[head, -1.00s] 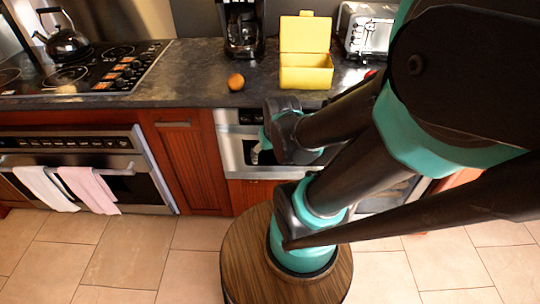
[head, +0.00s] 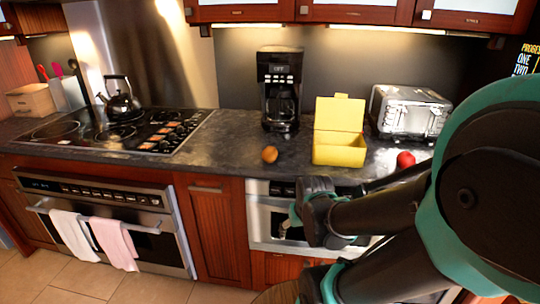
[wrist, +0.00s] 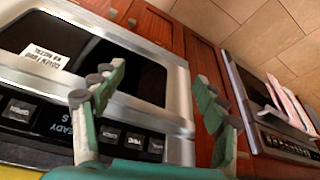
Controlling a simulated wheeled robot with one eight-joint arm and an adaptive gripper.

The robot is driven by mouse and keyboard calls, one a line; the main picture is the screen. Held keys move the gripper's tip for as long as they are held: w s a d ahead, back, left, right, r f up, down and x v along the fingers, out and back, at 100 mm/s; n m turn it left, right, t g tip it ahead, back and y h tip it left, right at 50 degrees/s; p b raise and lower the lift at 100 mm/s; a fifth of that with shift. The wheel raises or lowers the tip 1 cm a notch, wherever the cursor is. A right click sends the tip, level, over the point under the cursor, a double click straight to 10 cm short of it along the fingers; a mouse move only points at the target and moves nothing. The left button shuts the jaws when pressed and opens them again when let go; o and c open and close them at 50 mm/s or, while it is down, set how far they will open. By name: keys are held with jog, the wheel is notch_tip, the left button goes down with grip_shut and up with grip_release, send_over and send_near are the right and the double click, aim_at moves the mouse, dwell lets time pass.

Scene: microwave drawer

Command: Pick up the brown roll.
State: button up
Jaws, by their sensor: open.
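A small round orange-brown item (head: 270,154), which looks like the brown roll, sits on the dark counter left of the yellow box. My gripper (wrist: 158,77) is open and empty in the wrist view, its teal fingers spread apart. It points at the front of the microwave drawer (wrist: 120,75) and the wooden cabinet. In the head view only a little of the gripper (head: 290,221) shows past my arm, below the counter edge and well under the roll. The roll is not in the wrist view.
An open yellow box (head: 339,150) stands right of the roll, with a red apple-like item (head: 405,160) and a toaster (head: 409,112) farther right. A coffee maker (head: 280,90) stands behind. The stove (head: 115,130) with a kettle (head: 120,98) is left. Counter around the roll is clear.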

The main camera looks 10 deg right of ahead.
jog(key=shift+o, duration=0.5)
jog(key=n+h, duration=0.3)
jog(key=n, duration=2.5)
send_near(269, 150)
jog(key=shift+g, duration=0.4)
jog(key=x, duration=0.5)
jog(key=shift+w+a+f, duration=0.15)
jog(key=shift+w+f, duration=0.1)
jog(key=shift+w, duration=0.05)
jog(key=shift+x, duration=2.6)
jog(key=shift+w, duration=0.1)
jog(key=shift+c, duration=0.3)
jog(key=shift+r, duration=0.1)
jog(key=c, duration=1.3)
